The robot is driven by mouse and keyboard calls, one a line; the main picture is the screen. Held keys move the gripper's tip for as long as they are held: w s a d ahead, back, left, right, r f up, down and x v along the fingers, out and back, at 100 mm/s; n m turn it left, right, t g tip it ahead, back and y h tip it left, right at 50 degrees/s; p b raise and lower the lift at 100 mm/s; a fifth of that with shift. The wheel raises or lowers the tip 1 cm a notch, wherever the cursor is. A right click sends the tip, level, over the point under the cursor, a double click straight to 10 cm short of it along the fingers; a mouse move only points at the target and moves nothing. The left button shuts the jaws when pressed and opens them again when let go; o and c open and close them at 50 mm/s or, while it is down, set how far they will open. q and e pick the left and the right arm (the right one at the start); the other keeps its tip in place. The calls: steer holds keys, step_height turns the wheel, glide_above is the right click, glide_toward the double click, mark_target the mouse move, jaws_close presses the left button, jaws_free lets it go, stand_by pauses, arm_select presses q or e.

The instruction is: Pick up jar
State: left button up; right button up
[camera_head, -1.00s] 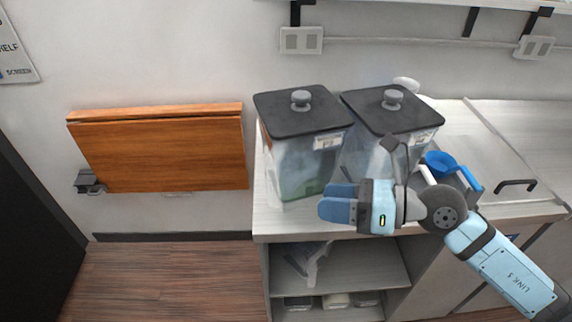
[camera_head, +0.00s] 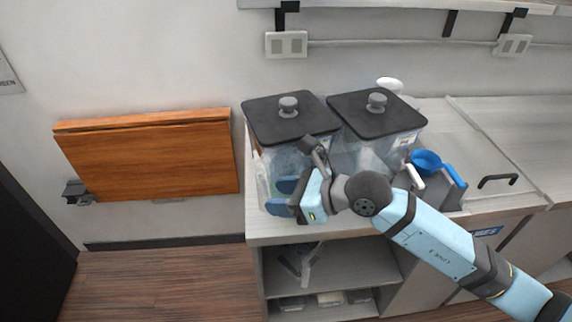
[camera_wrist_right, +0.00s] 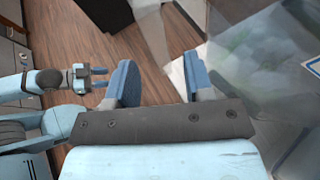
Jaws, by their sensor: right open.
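Two clear square jars with dark grey lids and round knobs stand side by side on the counter in the head view: the left jar (camera_head: 290,122) and the right jar (camera_head: 377,115). My right gripper (camera_head: 283,196) is open with blue fingers, low in front of the left jar, hiding part of its front. In the right wrist view its two fingers (camera_wrist_right: 160,82) are spread apart. A clear jar wall (camera_wrist_right: 262,68) fills the right side there, beside the right finger; whether they touch is unclear. My left gripper (camera_wrist_right: 99,77) shows small there, fingers apart, away from the jars.
A blue cup-like item (camera_head: 427,161) and a grey holder with a white handle stand right of the jars, near my right arm. The counter (camera_head: 258,232) has an open shelf (camera_head: 330,270) below. A folded wooden panel (camera_head: 150,155) hangs on the wall at left.

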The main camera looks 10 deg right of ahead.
mark_target(271, 193)
steer(key=x, duration=0.4)
steer(key=shift+w+a+r+p, duration=0.1)
steer(key=shift+w+r+p, duration=0.1)
steer(key=shift+p, duration=0.2)
jaws_close()
stand_by(0.9)
steer(key=shift+r, duration=0.15)
